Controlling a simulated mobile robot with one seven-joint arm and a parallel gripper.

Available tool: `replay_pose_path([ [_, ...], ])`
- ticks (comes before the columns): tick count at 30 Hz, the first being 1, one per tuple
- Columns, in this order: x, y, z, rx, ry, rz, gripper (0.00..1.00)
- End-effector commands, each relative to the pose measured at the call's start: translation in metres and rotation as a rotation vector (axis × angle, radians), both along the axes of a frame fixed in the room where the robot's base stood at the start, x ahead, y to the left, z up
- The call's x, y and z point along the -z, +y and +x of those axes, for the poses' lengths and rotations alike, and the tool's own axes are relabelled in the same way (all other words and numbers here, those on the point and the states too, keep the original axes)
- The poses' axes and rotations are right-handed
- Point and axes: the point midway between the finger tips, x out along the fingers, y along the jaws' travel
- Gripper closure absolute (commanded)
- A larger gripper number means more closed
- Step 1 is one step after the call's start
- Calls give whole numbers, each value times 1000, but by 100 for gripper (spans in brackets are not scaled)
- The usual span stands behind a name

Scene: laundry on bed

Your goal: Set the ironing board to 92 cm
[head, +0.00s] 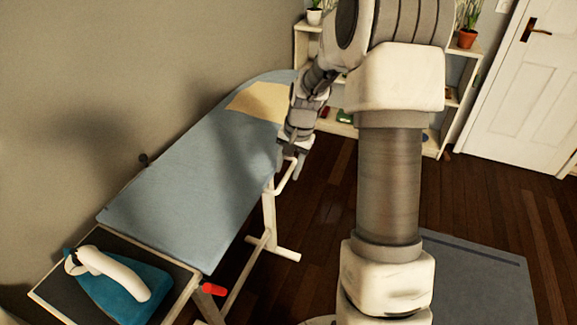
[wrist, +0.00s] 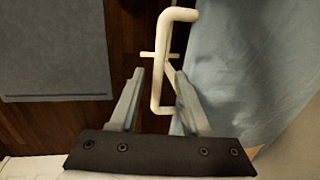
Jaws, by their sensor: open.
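The ironing board (head: 180,185) has a blue-grey cover and stands level on cream legs, running along the wall. Its height reading is not visible. A cream looped bar (head: 288,181) sticks out from its right side near the far end; it also shows in the wrist view (wrist: 175,15). My gripper (head: 289,160) is at the board's right edge, beside this bar. In the wrist view my gripper (wrist: 157,78) is open, with the bar passing across the gap between its fingers. I cannot tell whether a finger touches it. A red-tipped lever (head: 214,289) shows at the near end.
A blue and white iron (head: 122,287) rests on the board's dark near-end tray (head: 50,290). A yellowish cloth or patch (head: 260,101) lies at the far end. White shelves (head: 303,50) and a door (head: 520,90) stand behind. A grey mat (head: 480,285) lies on the wooden floor.

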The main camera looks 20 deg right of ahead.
Motion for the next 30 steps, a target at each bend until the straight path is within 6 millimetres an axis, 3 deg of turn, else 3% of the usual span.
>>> replay_pose_path([
  [4,-5,-1,-1,0,1,-1,53],
  [8,-24,-3,-3,0,-1,-1,53],
  [21,-128,-17,-17,1,-3,-2,53],
  [30,-168,-22,-22,-1,-2,-1,53],
])
